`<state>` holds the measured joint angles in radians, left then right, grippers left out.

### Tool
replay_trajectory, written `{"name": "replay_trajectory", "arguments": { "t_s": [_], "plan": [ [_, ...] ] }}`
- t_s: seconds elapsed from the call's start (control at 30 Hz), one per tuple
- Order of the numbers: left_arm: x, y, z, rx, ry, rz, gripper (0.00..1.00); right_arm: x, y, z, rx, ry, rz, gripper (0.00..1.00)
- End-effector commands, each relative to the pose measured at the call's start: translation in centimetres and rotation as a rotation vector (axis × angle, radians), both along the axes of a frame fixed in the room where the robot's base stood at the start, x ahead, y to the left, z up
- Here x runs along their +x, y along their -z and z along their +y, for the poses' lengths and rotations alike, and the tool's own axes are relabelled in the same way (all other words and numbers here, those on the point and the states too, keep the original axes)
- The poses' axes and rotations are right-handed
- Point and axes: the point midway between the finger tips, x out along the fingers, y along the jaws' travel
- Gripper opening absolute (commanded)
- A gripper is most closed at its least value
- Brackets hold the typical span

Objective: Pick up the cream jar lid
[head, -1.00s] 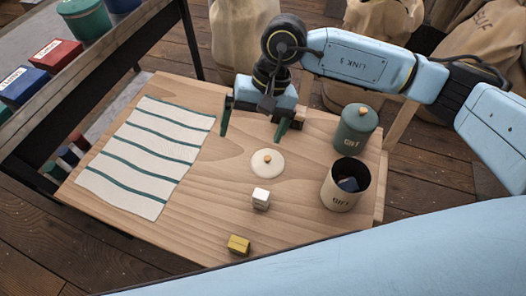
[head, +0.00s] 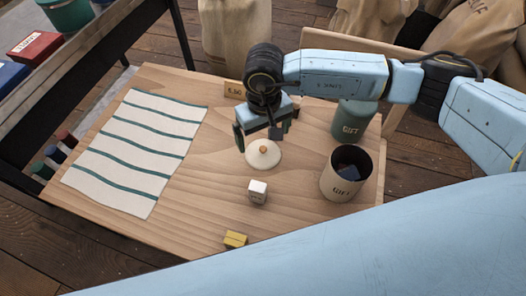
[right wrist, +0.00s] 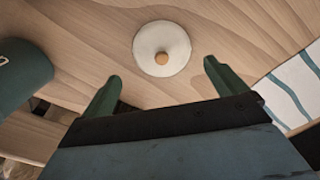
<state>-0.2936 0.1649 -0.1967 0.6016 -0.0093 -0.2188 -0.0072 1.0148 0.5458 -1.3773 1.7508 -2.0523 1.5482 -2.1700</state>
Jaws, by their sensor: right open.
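The cream jar lid (head: 263,156) is a round cream disc with a small orange-brown knob, lying flat on the wooden table. My right gripper (head: 259,145) is just behind and above the lid, fingers pointing down. In the right wrist view the lid (right wrist: 162,49) lies ahead of my open, empty green fingers (right wrist: 160,72), centred a little left of the middle between them and apart from both. The open cream jar (head: 346,174), marked GIFT, stands to the right with dark blocks inside. My left gripper is not in view.
A green lidded canister (head: 354,121) stands behind the cream jar, partly covered by my arm. A white cube (head: 257,191) and a yellow block (head: 235,239) sit in front of the lid. A striped cloth (head: 135,150) covers the left of the table (head: 200,215).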

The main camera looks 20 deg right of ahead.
Motion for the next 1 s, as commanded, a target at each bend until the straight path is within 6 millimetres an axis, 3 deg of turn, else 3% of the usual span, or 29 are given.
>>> {"name": "replay_trajectory", "arguments": {
  "t_s": [0.17,0.4,0.67,1.0],
  "plan": [
    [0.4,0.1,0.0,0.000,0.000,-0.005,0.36,-0.2,1.4,0.1,0.000,0.001,0.003,0.97],
    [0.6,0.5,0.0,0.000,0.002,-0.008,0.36,-0.3,4.9,0.3,0.001,0.001,0.002,0.97],
    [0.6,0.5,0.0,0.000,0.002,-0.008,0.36,-0.3,5.2,0.3,0.001,0.000,0.000,0.96],
    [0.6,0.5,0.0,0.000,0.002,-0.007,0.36,-0.3,5.2,0.3,0.001,0.001,0.000,0.51]
  ]
}}
